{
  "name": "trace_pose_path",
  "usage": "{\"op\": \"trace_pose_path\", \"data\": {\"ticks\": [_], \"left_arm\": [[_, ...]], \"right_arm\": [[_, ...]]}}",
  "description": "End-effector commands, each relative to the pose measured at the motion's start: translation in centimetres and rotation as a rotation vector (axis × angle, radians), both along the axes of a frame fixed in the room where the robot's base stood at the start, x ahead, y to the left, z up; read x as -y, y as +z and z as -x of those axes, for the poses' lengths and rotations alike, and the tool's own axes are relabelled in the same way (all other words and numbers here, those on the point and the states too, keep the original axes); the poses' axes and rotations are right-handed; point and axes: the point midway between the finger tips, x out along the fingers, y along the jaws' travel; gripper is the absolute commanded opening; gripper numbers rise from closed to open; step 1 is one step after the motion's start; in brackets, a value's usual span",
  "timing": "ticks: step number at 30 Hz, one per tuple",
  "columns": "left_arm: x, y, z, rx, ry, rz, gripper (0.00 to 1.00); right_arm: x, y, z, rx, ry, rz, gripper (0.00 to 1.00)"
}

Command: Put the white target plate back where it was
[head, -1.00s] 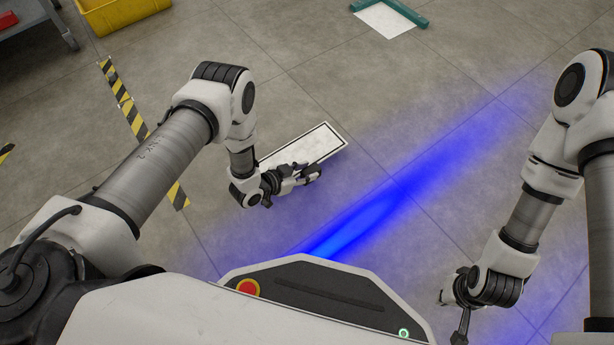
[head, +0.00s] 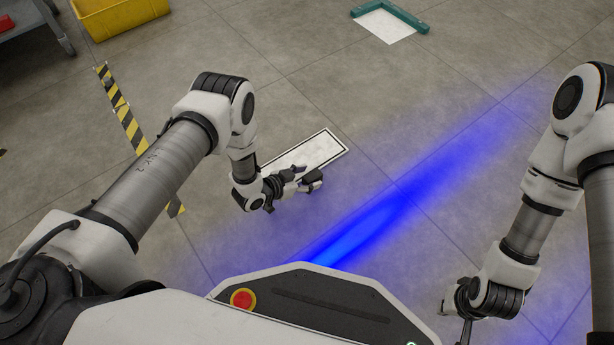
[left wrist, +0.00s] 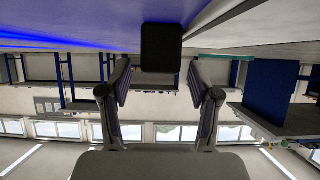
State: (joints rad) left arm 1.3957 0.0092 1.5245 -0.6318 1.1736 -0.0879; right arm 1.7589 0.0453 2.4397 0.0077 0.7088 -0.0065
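The white target plate (head: 318,150), a pale rectangle with a thin black border, appears to lie flat on the floor. My left gripper (head: 306,178) is at its near side and hides part of it. In the left wrist view, which is upside down, my left gripper (left wrist: 160,85) has its fingers spread apart. A dark block (left wrist: 161,47) shows in line with the gap between them, clear of both; I cannot tell whether it belongs to the plate. My right gripper is largely cut off at the bottom of the head view, and its fingers cannot be read.
A white square (head: 386,27) with a teal corner bracket (head: 422,27) lies on the floor farther off. Yellow-black tape (head: 122,108) runs on the floor at left. A yellow bin (head: 118,15) and a grey cart (head: 38,38) stand at the upper left. Floor right of the plate is clear.

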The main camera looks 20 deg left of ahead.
Motion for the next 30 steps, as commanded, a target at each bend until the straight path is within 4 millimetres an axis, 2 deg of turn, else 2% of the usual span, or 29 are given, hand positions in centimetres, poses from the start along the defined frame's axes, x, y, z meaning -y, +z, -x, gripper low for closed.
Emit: {"op": "trace_pose_path", "data": {"ticks": [5, 8, 12, 18, 23, 30], "left_arm": [[-0.1, 0.6, 0.1, -0.001, 0.000, 0.000, 0.62], [-0.9, 1.6, 1.1, -0.003, 0.003, -0.001, 0.62], [-2.8, 3.6, 3.5, -0.004, 0.005, 0.000, 0.62], [-5.4, 5.7, 7.0, -0.003, 0.003, 0.000, 0.62], [-6.4, 6.1, 8.2, -0.001, 0.000, -0.001, 0.62], [-6.4, 6.0, 8.4, -0.011, 0.006, -0.002, 0.62]], "right_arm": [[0.0, 0.6, 0.1, -0.002, -0.001, 0.000, 0.00], [0.0, 2.0, 0.4, -0.011, -0.006, -0.002, 0.00], [-0.1, 4.6, 0.7, -0.020, -0.007, -0.004, 0.00], [-0.1, 7.3, 0.9, -0.025, 0.000, -0.004, 0.00], [-0.2, 7.8, 1.0, -0.027, 0.002, -0.005, 0.00], [-0.2, 7.7, 1.0, -0.027, 0.002, -0.005, 0.00]]}}
